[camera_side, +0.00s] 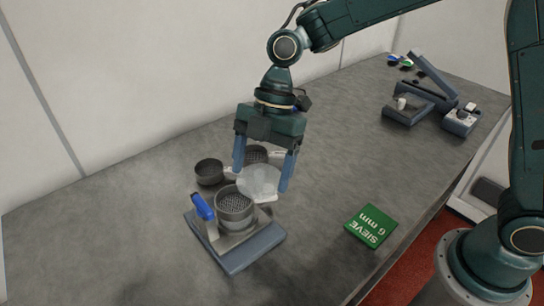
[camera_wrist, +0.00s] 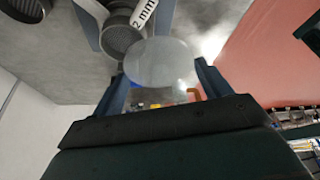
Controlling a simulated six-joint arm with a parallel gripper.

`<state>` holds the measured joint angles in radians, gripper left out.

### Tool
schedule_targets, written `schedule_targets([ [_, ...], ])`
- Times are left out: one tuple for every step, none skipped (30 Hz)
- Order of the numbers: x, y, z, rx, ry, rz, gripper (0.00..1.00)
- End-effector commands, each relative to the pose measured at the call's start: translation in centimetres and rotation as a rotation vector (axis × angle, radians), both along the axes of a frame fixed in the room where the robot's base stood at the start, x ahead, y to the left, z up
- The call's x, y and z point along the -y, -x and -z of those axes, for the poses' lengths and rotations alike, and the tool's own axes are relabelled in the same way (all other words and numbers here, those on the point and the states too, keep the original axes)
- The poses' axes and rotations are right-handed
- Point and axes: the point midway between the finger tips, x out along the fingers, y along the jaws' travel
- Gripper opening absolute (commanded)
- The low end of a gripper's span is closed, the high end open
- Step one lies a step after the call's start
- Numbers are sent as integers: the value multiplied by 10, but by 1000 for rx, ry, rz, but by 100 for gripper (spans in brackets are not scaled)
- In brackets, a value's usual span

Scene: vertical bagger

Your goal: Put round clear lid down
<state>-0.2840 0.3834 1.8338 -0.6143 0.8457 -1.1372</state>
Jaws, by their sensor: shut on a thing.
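The round clear lid (camera_side: 260,183) is between the two blue fingers of my gripper (camera_side: 262,180) in the side view, held above the table and tilted. In the wrist view the lid (camera_wrist: 160,62) is a pale translucent disc between the fingertips of my gripper (camera_wrist: 160,75). My gripper is shut on it. Just below and left of the lid in the side view, a sieve cup (camera_side: 235,203) with a perforated bottom sits on the grey-blue shaker base (camera_side: 247,250), which has a blue handle (camera_side: 203,207).
Two more dark sieve cups stand behind: one at the left (camera_side: 209,172) and one partly behind the lid (camera_side: 256,154). A green "SIEVE 6 mm" card (camera_side: 370,226) lies to the right. Blue-grey devices (camera_side: 420,95) stand at the far right. The table's middle right is clear.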

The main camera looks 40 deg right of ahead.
Motion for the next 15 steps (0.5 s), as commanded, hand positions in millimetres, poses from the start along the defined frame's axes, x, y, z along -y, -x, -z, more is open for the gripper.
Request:
schedule_targets([
  [7, 10, -5, 0, 0, -61, 55],
  [10, 16, -7, 2, -1, -100, 55],
  [15, 24, -10, 1, 0, -153, 55],
  [18, 30, -12, 0, 0, -195, 55],
  [22, 36, -15, 2, 0, -234, 55],
  [27, 44, -18, 1, 1, -287, 55],
  [30, 50, -20, 1, 0, -327, 55],
  [34, 55, -22, 1, 0, -366, 55],
  [39, 63, -25, 0, 1, -418, 55],
  [42, 69, -27, 1, 1, -456, 55],
  [45, 74, -29, 0, 1, -494, 55],
  [50, 82, -31, 1, 1, -543, 55],
  [53, 87, -33, 0, 1, -577, 55],
  [56, 92, -35, 1, 1, -610, 55],
  [59, 98, -37, 0, 0, -651, 55],
])
